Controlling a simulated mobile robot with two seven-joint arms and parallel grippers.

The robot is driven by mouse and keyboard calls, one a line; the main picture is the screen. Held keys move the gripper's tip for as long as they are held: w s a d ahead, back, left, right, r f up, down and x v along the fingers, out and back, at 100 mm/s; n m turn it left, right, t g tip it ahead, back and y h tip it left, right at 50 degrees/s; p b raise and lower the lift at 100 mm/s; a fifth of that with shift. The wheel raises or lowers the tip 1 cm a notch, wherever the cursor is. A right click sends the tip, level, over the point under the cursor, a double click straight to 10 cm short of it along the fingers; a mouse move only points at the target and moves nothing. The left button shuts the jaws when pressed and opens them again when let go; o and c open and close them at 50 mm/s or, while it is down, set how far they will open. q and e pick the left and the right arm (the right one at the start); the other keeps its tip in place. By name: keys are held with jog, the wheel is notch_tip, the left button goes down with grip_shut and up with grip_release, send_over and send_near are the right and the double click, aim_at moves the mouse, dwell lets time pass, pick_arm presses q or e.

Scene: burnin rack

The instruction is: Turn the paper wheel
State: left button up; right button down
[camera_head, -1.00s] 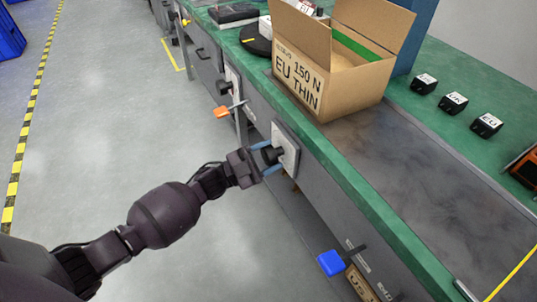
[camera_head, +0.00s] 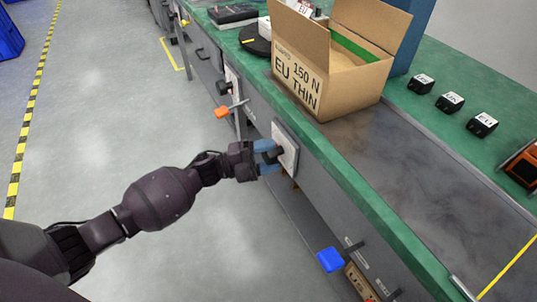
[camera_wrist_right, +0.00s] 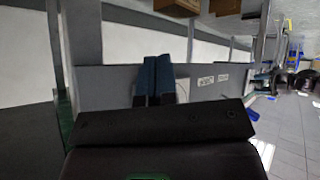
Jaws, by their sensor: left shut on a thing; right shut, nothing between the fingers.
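A black knob (camera_head: 274,155) sticks out from a white plate (camera_head: 286,146) on the front of the green-topped bench; it is the wheel at my left gripper. My left gripper (camera_head: 268,156) has its blue fingers shut on this knob, level with the bench front, and partly hides it. I cannot read any label on the plate. My right gripper (camera_wrist_right: 153,79) shows in the right wrist view with its two blue fingers together and nothing between them. It is not visible in the head view.
A second black knob (camera_head: 223,87) and an orange lever (camera_head: 223,112) sit farther along the bench front. A blue lever (camera_head: 331,259) juts out nearer. An open cardboard box (camera_head: 298,82) and several black adapters (camera_head: 451,102) stand on the bench. The floor at left is clear.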

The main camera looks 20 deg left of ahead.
dwell(0.3)
pick_arm(q)
jog(key=o, duration=0.9)
jog(key=shift+a, duration=0.1)
jog(key=v, duration=1)
jog(key=shift+s+a+p, duration=0.25)
jog(key=shift+a+p, duration=0.05)
